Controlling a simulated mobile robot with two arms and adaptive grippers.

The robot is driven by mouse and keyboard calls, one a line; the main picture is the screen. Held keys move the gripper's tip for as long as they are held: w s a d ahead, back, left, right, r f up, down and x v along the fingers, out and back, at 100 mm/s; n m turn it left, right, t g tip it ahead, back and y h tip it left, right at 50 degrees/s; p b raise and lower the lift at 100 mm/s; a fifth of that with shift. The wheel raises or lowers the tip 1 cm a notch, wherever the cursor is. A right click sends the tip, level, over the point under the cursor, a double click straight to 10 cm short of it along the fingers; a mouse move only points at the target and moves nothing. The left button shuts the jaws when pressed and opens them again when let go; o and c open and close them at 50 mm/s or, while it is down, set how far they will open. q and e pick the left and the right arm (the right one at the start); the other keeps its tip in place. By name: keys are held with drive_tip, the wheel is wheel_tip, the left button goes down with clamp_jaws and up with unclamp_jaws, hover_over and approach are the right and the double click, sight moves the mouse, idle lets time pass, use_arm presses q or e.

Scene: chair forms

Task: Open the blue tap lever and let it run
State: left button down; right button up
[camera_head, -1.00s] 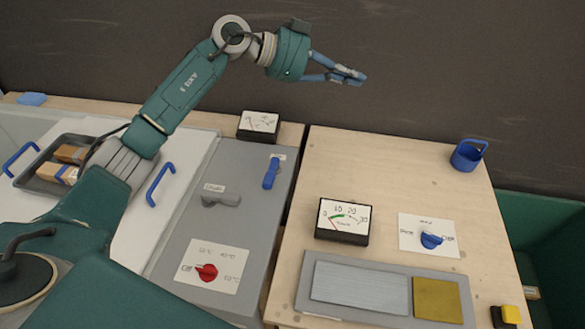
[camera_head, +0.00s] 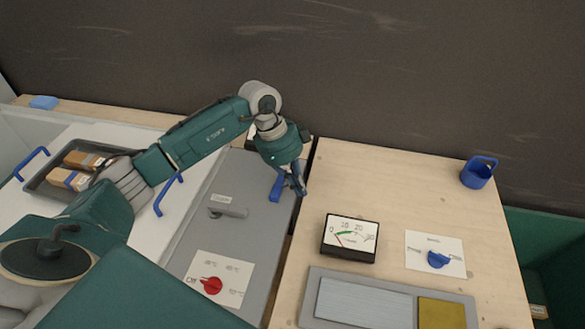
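The blue tap lever (camera_head: 276,190) stands on the grey panel (camera_head: 250,222), near its right edge. Its upper part is hidden behind my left gripper. My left gripper (camera_head: 297,191) points down just right of the lever, very close to it. I cannot tell whether they touch, or whether the fingers are open or shut. My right gripper is not in view.
A grey lever (camera_head: 230,211) and a red knob (camera_head: 211,285) are on the same panel. To the right, the wooden top holds a gauge (camera_head: 350,238), a blue knob (camera_head: 438,260) and a blue cup (camera_head: 478,173). A tray (camera_head: 42,188) with brown blocks is at left.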

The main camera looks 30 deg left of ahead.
sight(279, 185)
use_arm(q)
drive_tip(key=shift+s+a+f+p, duration=0.25)
drive_tip(key=shift+a+p, duration=0.15)
drive_tip(key=shift+a, duration=0.2)
drive_tip(key=shift+s+a+f+p, duration=0.1)
drive_tip(key=shift+a+f+p, duration=0.15)
drive_tip(key=shift+a+p, duration=0.25)
drive_tip(key=shift+s+a, duration=0.15)
drive_tip(key=shift+a, duration=0.55)
drive_tip(key=shift+f, duration=0.1)
drive_tip(key=shift+d, duration=0.1)
drive_tip(key=shift+s+a+m, duration=0.1)
drive_tip(key=shift+a+m, duration=0.1)
drive_tip(key=shift+m, duration=0.2)
